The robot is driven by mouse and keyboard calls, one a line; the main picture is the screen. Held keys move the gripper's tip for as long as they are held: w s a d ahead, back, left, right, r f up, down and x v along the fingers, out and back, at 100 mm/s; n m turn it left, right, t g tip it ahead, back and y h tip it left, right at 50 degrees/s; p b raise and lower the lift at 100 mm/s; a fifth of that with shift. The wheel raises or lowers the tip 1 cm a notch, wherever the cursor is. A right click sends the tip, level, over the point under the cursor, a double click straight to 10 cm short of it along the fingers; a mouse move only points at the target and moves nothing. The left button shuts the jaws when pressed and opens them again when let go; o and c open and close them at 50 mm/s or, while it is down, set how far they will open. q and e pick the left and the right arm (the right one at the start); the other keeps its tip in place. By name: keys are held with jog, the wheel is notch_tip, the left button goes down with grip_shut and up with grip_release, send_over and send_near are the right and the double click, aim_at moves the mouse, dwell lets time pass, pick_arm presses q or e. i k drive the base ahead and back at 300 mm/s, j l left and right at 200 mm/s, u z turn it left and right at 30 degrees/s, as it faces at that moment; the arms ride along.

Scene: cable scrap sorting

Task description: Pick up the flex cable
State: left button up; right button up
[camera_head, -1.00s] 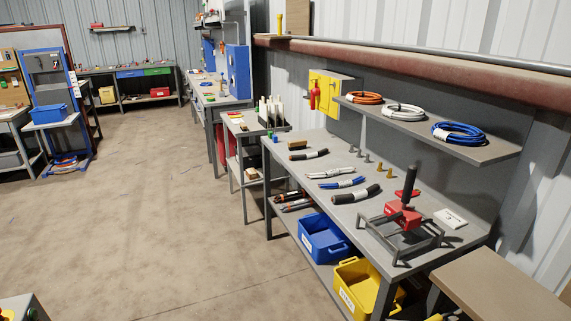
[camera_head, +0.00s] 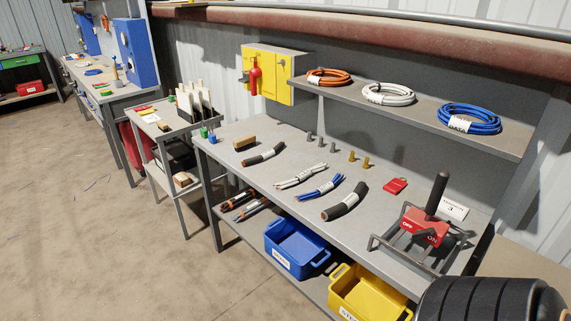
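Several short cable pieces lie in a row on the grey workbench (camera_head: 235,170): a black one (camera_head: 264,155) with a white label, a white bundle (camera_head: 301,175), a blue bundle (camera_head: 320,188) and a thicker black one (camera_head: 345,202) with a white label. The labels are too small to read, so I cannot tell which piece is the flex cable. All lie flat and apart from one another. Neither of my grippers shows in view.
A red-bodied tool with an upright black handle (camera_head: 431,210) stands at the bench's right end. Blue (camera_head: 297,247) and yellow (camera_head: 365,296) bins sit below. A shelf with cable coils (camera_head: 388,94) overhangs the back. Open floor lies left. A black ribbed shape fills the lower right corner.

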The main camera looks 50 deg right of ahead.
aim_at(308, 172)
jog(key=i+j+z, duration=0.1)
jog(key=i+z, duration=0.3)
jog(key=i+j+z, duration=0.3)
jog(key=i+z, duration=0.15)
jog(key=i, duration=0.15)
jog(key=i+j+z, duration=0.25)
jog(key=z, duration=0.2)
jog(key=i+j+z, duration=0.2)
jog(key=z, duration=0.2)
jog(key=i+j+z, duration=0.15)
jog(key=j+z, duration=0.3)
jog(key=i+j+z, duration=0.1)
jog(key=j+z, duration=0.3)
